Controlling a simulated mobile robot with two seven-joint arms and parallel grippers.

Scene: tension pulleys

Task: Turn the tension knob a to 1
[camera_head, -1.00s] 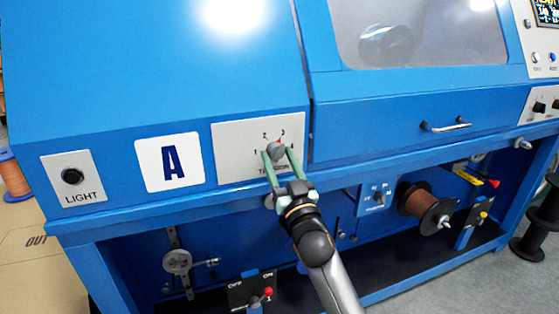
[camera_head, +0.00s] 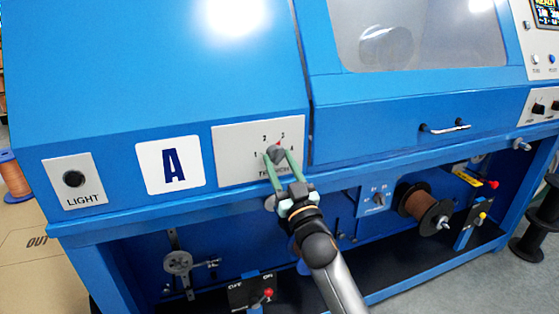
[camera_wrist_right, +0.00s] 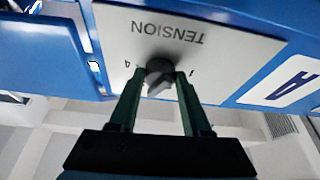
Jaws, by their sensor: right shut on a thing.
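The tension knob (camera_head: 275,154) is a dark round knob on the pale TENSION plate (camera_head: 235,145), right of the big A label. The numbers 1 to 4 run around it. A small red mark shows at its upper edge, on the side toward 2 and 3; its exact setting is too small to read. My right gripper (camera_head: 276,157) has its green fingers on either side of the knob and is shut on it. In the right wrist view the knob (camera_wrist_right: 159,72) sits between the fingertips, under the upside-down word TENSION. My left gripper is not in view.
A LIGHT plate with a black button (camera_head: 74,179) is at the left. Below the ledge are an OFF/ON switch box (camera_head: 250,293), a copper spool (camera_head: 420,203) and a small pulley (camera_head: 178,262).

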